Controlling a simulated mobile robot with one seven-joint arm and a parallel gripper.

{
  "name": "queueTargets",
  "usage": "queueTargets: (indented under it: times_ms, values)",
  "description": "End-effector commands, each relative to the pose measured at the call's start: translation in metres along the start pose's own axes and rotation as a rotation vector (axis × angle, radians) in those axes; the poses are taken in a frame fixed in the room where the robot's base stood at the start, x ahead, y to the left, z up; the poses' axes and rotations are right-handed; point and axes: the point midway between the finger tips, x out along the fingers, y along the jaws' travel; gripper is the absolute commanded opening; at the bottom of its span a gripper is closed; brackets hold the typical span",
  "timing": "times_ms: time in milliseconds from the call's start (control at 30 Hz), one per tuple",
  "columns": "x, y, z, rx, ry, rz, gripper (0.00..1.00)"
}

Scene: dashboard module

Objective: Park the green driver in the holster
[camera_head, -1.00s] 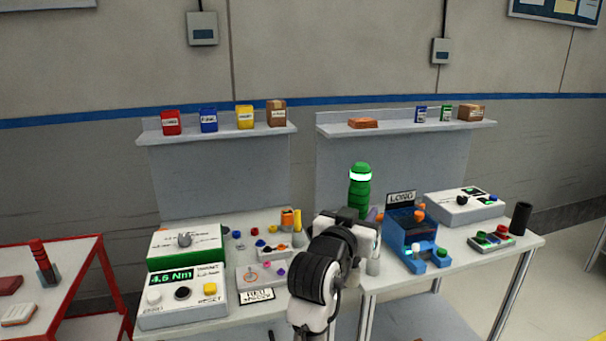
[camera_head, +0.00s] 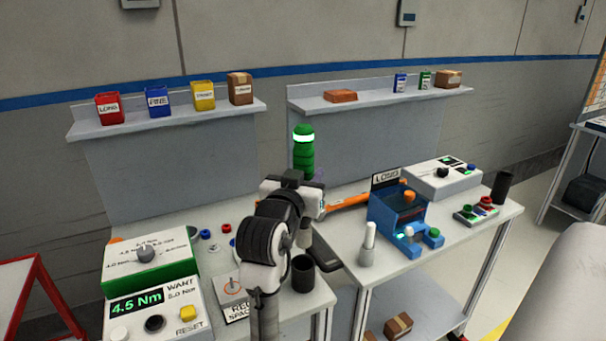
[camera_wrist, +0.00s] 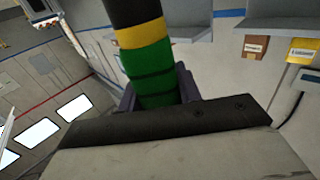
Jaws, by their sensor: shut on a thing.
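In the wrist view the green driver (camera_wrist: 150,75) stands between my gripper's fingers (camera_wrist: 158,92). It has dark rings, a yellow band and a black section running out of the top of the picture. My gripper is shut on it. In the head view my gripper (camera_head: 312,198) is over the gap between the two benches, and my arm hides most of what it holds. A black open cup (camera_head: 303,273) stands on the left bench just below my gripper. I cannot tell whether it is the holster.
A green column with a bright white band (camera_head: 304,152) rises behind my gripper. An orange bar (camera_head: 347,202) shows right of it. A white-topped post (camera_head: 368,246) and blue fixture (camera_head: 397,222) stand on the right bench. A torque unit (camera_head: 150,300) reading 4.5 Nm occupies the left bench.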

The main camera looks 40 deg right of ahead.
Motion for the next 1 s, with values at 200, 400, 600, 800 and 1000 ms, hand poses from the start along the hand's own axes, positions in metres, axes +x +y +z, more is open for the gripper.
queueTargets:
  times_ms: [200,400,600,800,1000]
  values:
    - [-0.002,0.000,-0.002,0.001,0.004,-0.001,0.00]
    - [-0.002,0.000,0.012,0.000,0.003,-0.001,0.00]
    - [-0.002,-0.001,0.026,0.000,0.003,-0.001,0.00]
    - [-0.002,0.000,0.039,0.001,0.003,-0.001,0.00]
    - [-0.002,0.000,0.052,0.001,0.003,0.000,0.00]
